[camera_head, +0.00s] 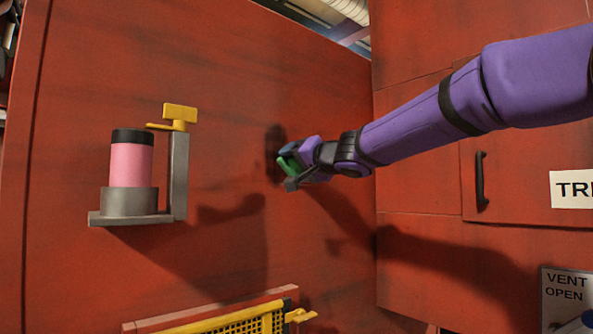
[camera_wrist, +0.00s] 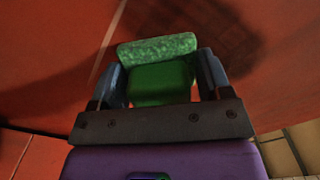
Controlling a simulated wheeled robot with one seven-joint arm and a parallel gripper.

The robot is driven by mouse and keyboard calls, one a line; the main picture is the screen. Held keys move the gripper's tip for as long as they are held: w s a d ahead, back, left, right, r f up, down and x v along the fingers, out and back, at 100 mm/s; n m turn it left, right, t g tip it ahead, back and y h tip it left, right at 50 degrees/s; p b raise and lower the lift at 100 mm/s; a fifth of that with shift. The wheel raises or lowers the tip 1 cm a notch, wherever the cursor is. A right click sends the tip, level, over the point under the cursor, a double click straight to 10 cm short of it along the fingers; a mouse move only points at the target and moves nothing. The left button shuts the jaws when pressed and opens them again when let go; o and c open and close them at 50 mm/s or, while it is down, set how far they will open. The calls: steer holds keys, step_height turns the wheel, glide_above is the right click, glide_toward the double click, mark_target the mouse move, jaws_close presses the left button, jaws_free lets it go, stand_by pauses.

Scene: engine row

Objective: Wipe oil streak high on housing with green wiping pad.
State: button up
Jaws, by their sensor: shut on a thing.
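My gripper (camera_head: 290,168) is shut on the green wiping pad (camera_head: 289,164) in front of the red housing (camera_head: 220,90). In the wrist view the pad (camera_wrist: 158,48) sits between the two fingers of my gripper (camera_wrist: 160,80), its textured face toward the red surface. I cannot tell whether the pad touches the housing. A dark patch (camera_head: 274,142) shows on the housing just behind and above the pad; it may be the oil streak or partly shadow.
A bracket (camera_head: 140,218) holding a pink cylinder (camera_head: 131,165) with a yellow clamp (camera_head: 180,113) sticks out at left. A yellow mesh guard (camera_head: 240,323) is below. At right are a panel with a black handle (camera_head: 481,180) and signs. The housing between bracket and gripper is clear.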

mark_target(289, 140)
steer(key=shift+s+a+r, duration=0.1)
steer(key=shift+s+a, duration=0.65)
steer(key=shift+a, duration=0.4)
steer(key=shift+s+a+f, duration=0.1)
steer(key=shift+s+a, duration=0.6)
steer(key=shift+a, duration=0.4)
steer(key=shift+s+a+r, duration=0.1)
steer(key=shift+s+a, duration=0.65)
steer(key=shift+a, duration=0.4)
steer(key=shift+r, duration=1.4)
steer(key=shift+w+d, duration=0.75)
steer(key=shift+d, duration=0.35)
steer(key=shift+w+d, duration=0.8)
steer(key=shift+d, duration=0.35)
steer(key=shift+w+d, duration=0.75)
steer(key=shift+d, duration=0.35)
steer(key=shift+r, duration=1.35)
steer(key=shift+c, duration=0.4)
steer(key=shift+s+a, duration=0.1)
